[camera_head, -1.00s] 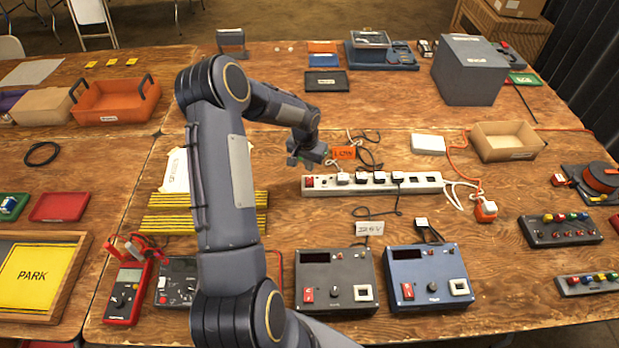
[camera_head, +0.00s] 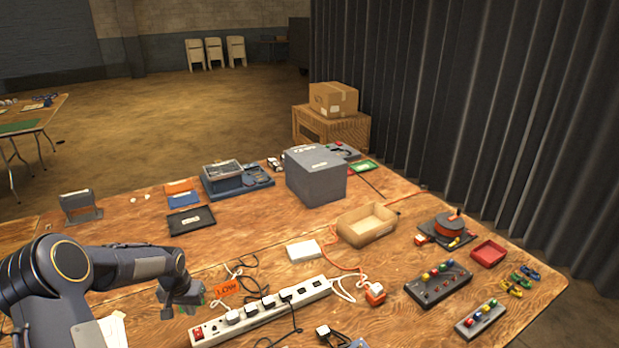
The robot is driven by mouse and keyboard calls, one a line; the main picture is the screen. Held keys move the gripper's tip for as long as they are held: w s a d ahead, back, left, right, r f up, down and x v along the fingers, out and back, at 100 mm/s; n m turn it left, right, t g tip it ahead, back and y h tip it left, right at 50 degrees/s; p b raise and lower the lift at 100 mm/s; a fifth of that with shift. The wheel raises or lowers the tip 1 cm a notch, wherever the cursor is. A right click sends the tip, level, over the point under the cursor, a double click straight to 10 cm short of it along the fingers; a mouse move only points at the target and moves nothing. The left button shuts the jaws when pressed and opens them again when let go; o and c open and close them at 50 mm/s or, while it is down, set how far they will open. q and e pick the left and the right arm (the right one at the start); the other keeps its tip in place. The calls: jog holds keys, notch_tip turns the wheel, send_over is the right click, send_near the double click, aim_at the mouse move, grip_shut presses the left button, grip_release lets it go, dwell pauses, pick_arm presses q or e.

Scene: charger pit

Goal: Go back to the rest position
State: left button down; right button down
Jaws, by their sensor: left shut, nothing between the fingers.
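My left gripper (camera_head: 183,301) is shut and empty. It hangs over the table at the lower left, just beyond the red-switch end of the white power strip (camera_head: 262,318). Several plugs sit in the strip. My left arm comes in from the left edge, bent at the elbow. An orange LOW tag (camera_head: 226,288) lies just right of the gripper. My right gripper is out of view.
On the wooden table (camera_head: 125,249) stand a grey box (camera_head: 316,178), a cardboard tray (camera_head: 366,226), a white box (camera_head: 304,250), a cable reel (camera_head: 449,227) and button panels (camera_head: 438,283). A dark curtain (camera_head: 480,110) hangs at right.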

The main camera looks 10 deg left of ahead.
pick_arm(q)
jog(key=s+d+r+t, duration=0.1)
jog(key=s+d+r, duration=0.4)
jog(key=r, duration=0.4)
jog(key=s+d+r+t, duration=0.1)
jog(key=s+d+r, duration=0.3)
jog(key=r, duration=0.4)
jog(key=s+d+r+t+h, duration=0.1)
jog(key=s+d+r+h, duration=0.1)
jog(key=s+d, duration=0.4)
jog(key=s+d+r+h, duration=0.2)
jog(key=s+d, duration=0.5)
jog(key=s, duration=0.5)
jog(key=shift+s+d+t, duration=0.3)
jog(key=shift+t, duration=0.1)
